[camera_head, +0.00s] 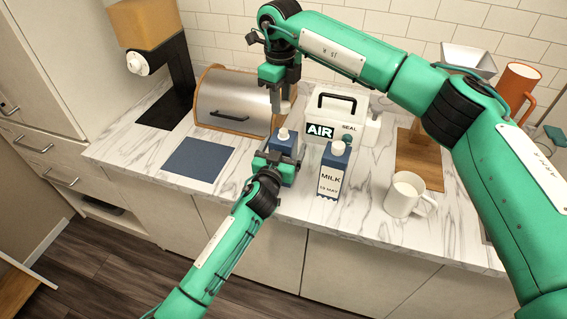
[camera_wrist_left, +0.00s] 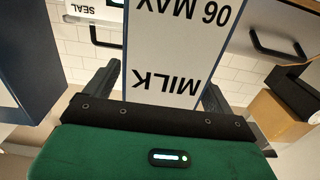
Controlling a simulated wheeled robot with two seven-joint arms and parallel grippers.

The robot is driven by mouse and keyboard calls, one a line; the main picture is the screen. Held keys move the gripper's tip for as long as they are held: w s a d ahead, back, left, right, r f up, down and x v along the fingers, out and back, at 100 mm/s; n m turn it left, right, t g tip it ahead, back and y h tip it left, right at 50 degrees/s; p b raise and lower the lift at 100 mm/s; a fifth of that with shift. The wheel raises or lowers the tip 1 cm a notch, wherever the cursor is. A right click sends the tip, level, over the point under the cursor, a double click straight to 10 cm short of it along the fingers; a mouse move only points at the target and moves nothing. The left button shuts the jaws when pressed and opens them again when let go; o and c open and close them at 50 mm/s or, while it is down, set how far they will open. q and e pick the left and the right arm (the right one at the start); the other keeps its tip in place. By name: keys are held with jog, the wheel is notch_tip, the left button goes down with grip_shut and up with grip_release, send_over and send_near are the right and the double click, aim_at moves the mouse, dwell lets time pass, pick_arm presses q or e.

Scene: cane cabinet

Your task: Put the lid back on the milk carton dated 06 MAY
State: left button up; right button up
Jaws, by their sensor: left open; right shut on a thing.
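The 06 MAY milk carton (camera_head: 284,146), dark blue with a pale spout, stands upright at the counter's front. Its date panel (camera_wrist_left: 178,50) reads upside down in the left wrist view. My left gripper (camera_head: 275,160) is at its front with open fingers on either side of it; contact cannot be told. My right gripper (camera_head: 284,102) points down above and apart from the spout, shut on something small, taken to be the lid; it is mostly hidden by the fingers. A second milk carton (camera_head: 332,172), dated 10 MAY or similar, stands upright to the right, with a white top.
A white container (camera_head: 357,125) marked AIR SEAL stands behind the cartons. A bread box (camera_head: 233,98) stands behind left, with a blue mat (camera_head: 199,158) before it. A white mug (camera_head: 405,195) stands right, near a wooden board (camera_head: 418,160).

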aim_at(281, 130)
pick_arm(q)
jog(key=shift+c, duration=0.2)
jog(key=c, duration=1.4)
pick_arm(e)
jog(key=shift+f, duration=2.5)
jog(key=shift+f, duration=0.9)
jog(key=shift+f, duration=0.5)
